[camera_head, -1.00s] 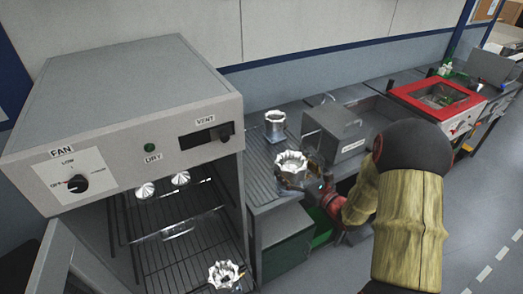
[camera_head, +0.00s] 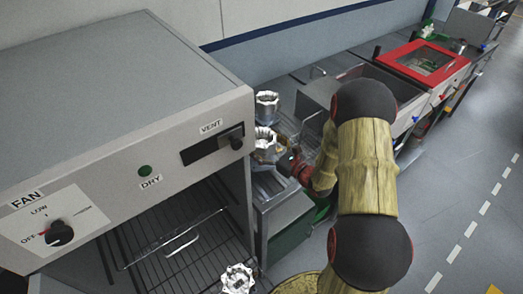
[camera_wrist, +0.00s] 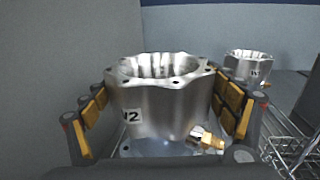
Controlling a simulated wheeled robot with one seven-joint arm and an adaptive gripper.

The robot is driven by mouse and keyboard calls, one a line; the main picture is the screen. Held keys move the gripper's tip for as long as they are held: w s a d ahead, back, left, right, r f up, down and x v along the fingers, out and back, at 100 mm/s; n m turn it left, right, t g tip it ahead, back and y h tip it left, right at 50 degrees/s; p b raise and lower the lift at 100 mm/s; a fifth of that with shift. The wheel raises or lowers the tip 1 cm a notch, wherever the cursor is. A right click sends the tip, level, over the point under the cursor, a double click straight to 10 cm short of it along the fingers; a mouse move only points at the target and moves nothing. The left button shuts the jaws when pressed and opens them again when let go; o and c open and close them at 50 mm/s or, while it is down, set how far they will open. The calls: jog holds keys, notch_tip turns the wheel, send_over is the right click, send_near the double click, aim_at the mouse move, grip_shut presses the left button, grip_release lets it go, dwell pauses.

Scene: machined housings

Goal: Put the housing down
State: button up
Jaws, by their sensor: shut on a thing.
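The held housing (camera_head: 263,146) is a silver machined cup with a scalloped rim, upright over the worktop just right of the grey cabinet. In the wrist view the housing (camera_wrist: 155,105) fills the middle, with a label ending in "2" and a brass fitting low on its right side. My gripper (camera_head: 276,152) is shut on it, with yellow finger pads on both sides in the wrist view. A blue-grey flat surface (camera_wrist: 150,149) shows under it; I cannot tell whether they touch. A second housing (camera_head: 266,104) stands behind it, at the right in the wrist view (camera_wrist: 250,68).
The grey cabinet (camera_head: 120,110) with FAN, DRY and VENT markings stands close on the left. A third housing (camera_head: 237,279) is on its wire rack (camera_head: 180,240). A grey box (camera_head: 318,98) and a red-framed basin (camera_head: 425,62) stand farther right along the bench.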

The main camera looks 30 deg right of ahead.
jog(key=shift+f+b, duration=0.35)
jog(key=shift+f, duration=1.7)
jog(key=shift+f, duration=0.1)
jog(key=o, duration=2)
jog(key=shift+f, duration=0.1)
jog(key=shift+s, duration=0.15)
jog(key=v, duration=1.2)
jog(key=shift+p, duration=0.35)
